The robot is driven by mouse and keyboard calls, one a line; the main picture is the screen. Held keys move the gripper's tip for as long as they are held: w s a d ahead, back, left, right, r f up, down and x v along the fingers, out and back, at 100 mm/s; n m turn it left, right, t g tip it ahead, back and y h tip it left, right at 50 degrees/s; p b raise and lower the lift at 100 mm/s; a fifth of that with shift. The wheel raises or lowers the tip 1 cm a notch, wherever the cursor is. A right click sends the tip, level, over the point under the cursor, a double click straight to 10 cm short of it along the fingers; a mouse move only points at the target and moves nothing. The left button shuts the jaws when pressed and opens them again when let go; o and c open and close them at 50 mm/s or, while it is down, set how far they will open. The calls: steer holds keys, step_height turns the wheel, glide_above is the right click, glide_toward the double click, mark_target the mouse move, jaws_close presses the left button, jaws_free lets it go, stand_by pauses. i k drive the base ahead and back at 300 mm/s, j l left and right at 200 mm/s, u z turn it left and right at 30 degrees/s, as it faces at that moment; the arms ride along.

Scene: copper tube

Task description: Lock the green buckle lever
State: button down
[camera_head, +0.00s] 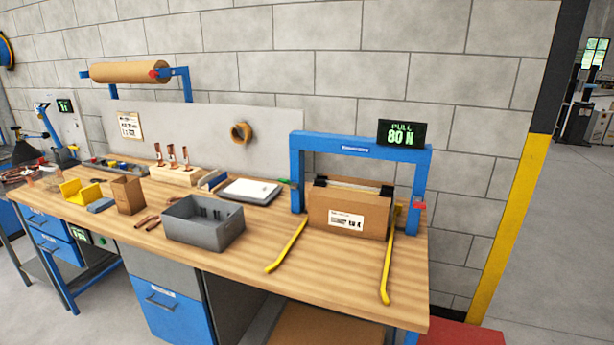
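A blue press-like frame (358,143) stands at the right end of the wooden workbench, with a cardboard box (322,208) under its crossbar. A small green piece (284,181) shows beside the frame's left post; it is too small to tell whether it is the buckle lever or how it is set. A small red part (420,205) sits on the right post. Two yellow bars (288,246) reach forward from the frame, one on each side of the box. My gripper is not in view.
A display on the frame (401,134) reads "PULL 80 N". A grey bin (203,222), a white pad (250,190), a brown block (128,195) and copper pieces stand to the left. The bench top (335,268) between the yellow bars is clear.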

mark_target(285, 182)
steer(key=i+j, duration=1.8)
steer(key=i, duration=0.05)
